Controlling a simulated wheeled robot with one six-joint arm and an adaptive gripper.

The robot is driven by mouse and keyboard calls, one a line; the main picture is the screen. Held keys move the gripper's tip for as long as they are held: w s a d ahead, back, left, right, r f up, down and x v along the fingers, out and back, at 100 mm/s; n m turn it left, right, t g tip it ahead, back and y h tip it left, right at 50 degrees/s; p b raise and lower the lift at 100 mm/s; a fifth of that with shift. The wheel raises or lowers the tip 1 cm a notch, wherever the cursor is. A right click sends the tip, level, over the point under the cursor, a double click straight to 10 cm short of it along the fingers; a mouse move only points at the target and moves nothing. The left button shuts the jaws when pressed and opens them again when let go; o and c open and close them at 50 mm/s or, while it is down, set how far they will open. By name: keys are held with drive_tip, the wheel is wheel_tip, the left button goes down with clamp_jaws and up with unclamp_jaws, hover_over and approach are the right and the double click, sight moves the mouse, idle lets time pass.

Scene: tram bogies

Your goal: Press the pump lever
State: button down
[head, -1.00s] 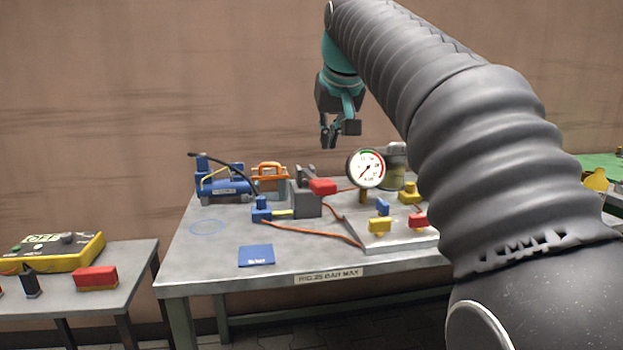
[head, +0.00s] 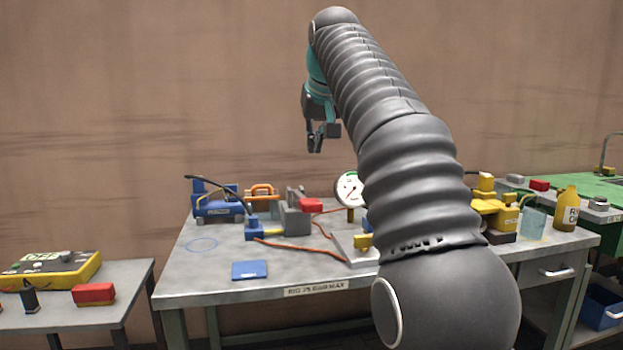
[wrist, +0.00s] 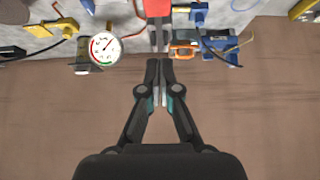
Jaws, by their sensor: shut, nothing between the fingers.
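A grey block (head: 294,217) stands on the grey bench with a bar on top ending in a red grip (head: 311,205). The red grip also shows at the top of the wrist view (wrist: 158,8). A blue unit (head: 218,206) with a black hose is to its left. I cannot tell for certain which of the two carries the pump lever. My gripper (head: 316,148) is shut and empty, in the air above the bench and apart from everything on it. In the wrist view its fingertips (wrist: 160,64) point toward the grey bars by the red grip.
A pressure gauge (head: 349,189) stands right of the block, partly behind my arm. An orange-handled case (head: 262,196), a blue card (head: 250,270) and loose orange hoses are on the bench. A left table holds a yellow control box (head: 52,270). The bench's front left is mostly clear.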

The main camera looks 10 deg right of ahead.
drive_tip(key=b, duration=0.2)
hover_over(308, 200)
drive_tip(key=s, duration=0.2)
wheel_tip(308, 200, down, 8)
drive_tip(key=shift+w, duration=0.15)
drive_tip(key=shift+s+f+b, duration=0.25)
drive_tip(key=shift+f+b, duration=0.2)
drive_tip(key=shift+f, duration=1.45)
